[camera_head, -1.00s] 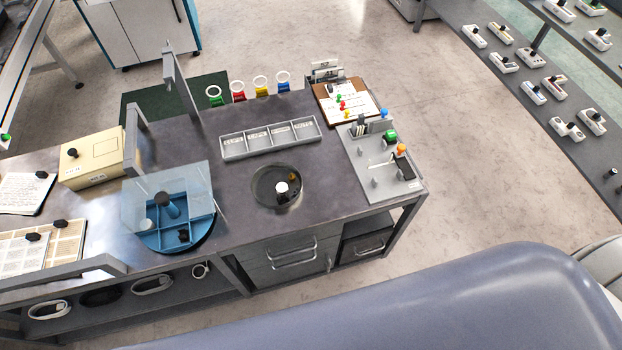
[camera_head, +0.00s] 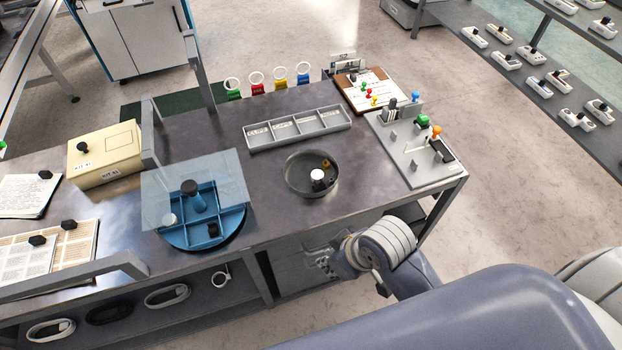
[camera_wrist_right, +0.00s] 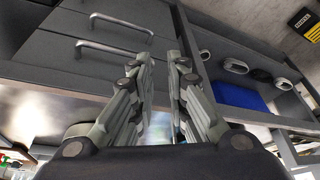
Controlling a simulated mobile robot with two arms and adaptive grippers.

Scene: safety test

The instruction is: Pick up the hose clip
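I cannot single out the hose clip. A round dark dish (camera_head: 290,184) on the bench holds a white round piece (camera_head: 317,175), a small dark piece and a small brownish piece (camera_head: 326,163). A blue round tray (camera_head: 180,236) with dividers, under a clear panel, holds a dark block (camera_head: 213,229). My right arm shows at the bench's front edge in the head view, with its fingertips not clearly visible there. In the right wrist view my right gripper (camera_wrist_right: 162,62) is open and empty, facing the drawer fronts below the bench top. My left gripper is out of view.
A grey labelled compartment tray (camera_head: 297,138) stands behind the dish. A grey panel with knobs (camera_head: 405,165) and a clipboard (camera_head: 362,91) lie to the right, a cream box (camera_head: 105,154) to the left. Drawer handles (camera_wrist_right: 112,48) and shelf coils show near my right gripper.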

